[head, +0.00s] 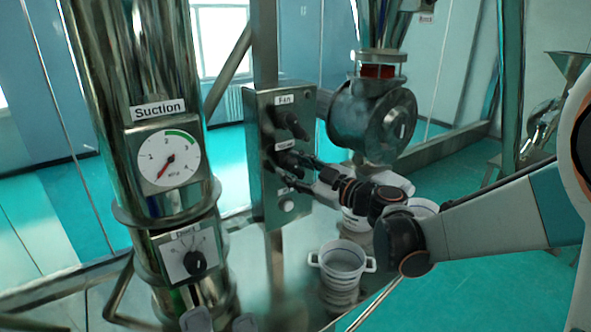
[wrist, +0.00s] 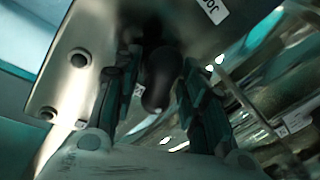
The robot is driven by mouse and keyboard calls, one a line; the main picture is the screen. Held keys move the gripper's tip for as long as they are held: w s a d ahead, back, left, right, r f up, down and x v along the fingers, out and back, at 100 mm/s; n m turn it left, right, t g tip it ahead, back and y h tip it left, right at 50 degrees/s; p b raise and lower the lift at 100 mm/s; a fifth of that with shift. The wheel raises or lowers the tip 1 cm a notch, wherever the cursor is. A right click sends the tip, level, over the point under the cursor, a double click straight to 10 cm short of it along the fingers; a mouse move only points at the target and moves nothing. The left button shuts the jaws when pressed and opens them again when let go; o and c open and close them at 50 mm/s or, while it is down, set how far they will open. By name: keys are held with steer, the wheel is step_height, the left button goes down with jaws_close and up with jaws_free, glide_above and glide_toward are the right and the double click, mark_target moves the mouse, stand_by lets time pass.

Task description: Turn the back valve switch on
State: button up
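A metal control box (head: 262,190) on a post carries a column of switches. Its top black knob (head: 292,124) sits under a label reading "Fan". A middle black knob (head: 283,159) sits under a label too small to read, so I cannot tell whether it is the back valve switch. My gripper (head: 300,172) is at this middle knob. In the wrist view a rounded black knob (wrist: 161,80) lies between the two fingers of my gripper (wrist: 158,95). The fingers are spread, one on each side, with a narrow gap visible at the left.
A steel pipe (head: 140,70) with a "Suction" gauge (head: 168,158) and a lower dial (head: 193,262) stands left of the box. A round metal valve housing (head: 372,120) is behind at right. White buckets (head: 341,262) stand below my arm.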

jaws_close()
steer(key=shift+m+b, duration=0.3)
steer(key=shift+f+m+b, duration=0.15)
steer(key=shift+m+b, duration=0.6)
steer(key=shift+m, duration=0.25)
steer(key=m+b, duration=0.1)
steer(key=m, duration=0.1)
steer(key=m+t+b, duration=0.1)
steer(key=shift+m+t+y, duration=0.3)
steer(key=shift+m, duration=0.1)
steer(key=m+t+b, duration=0.1)
steer(key=m+b, duration=0.1)
steer(key=m, duration=0.4)
steer(key=shift+m+t+h, duration=0.3)
steer(key=shift+m+h, duration=0.1)
steer(key=shift+m, duration=0.1)
